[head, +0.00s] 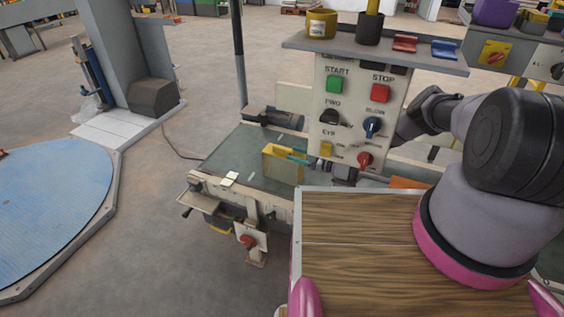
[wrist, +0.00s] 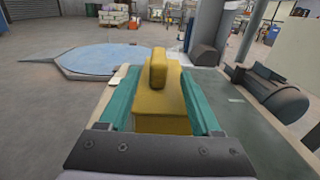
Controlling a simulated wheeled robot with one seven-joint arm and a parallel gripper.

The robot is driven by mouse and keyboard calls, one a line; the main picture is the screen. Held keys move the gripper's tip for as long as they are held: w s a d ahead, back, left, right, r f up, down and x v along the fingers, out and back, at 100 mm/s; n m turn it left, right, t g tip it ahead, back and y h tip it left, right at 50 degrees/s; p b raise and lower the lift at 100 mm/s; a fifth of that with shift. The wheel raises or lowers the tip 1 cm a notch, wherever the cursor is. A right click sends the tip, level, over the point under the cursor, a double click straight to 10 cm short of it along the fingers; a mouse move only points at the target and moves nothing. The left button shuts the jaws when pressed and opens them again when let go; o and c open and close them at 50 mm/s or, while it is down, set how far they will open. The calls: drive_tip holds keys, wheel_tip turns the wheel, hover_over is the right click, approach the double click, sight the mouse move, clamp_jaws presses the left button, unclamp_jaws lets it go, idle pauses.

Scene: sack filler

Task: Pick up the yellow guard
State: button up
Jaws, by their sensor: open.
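The yellow guard (head: 282,163) stands on the green-grey top of the machine table in the head view, below the control panel. In the wrist view the yellow guard (wrist: 160,103) is a block with a raised upright part on top, in the middle of the picture. My gripper (wrist: 161,104) has two teal fingers, one on each side of the guard, and they are apart. In the head view the teal fingers of my gripper (head: 296,156) reach in from the right at the guard. I cannot tell whether either finger touches it.
A dark clamp-like part (head: 272,117) sits behind the guard. A blue round platform (head: 50,205) lies at the left.

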sight(283, 162)
drive_tip(key=x, duration=0.4)
drive_tip(key=shift+a+f, duration=0.2)
drive_tip(key=shift+a, duration=0.15)
clamp_jaws()
idle(1.1)
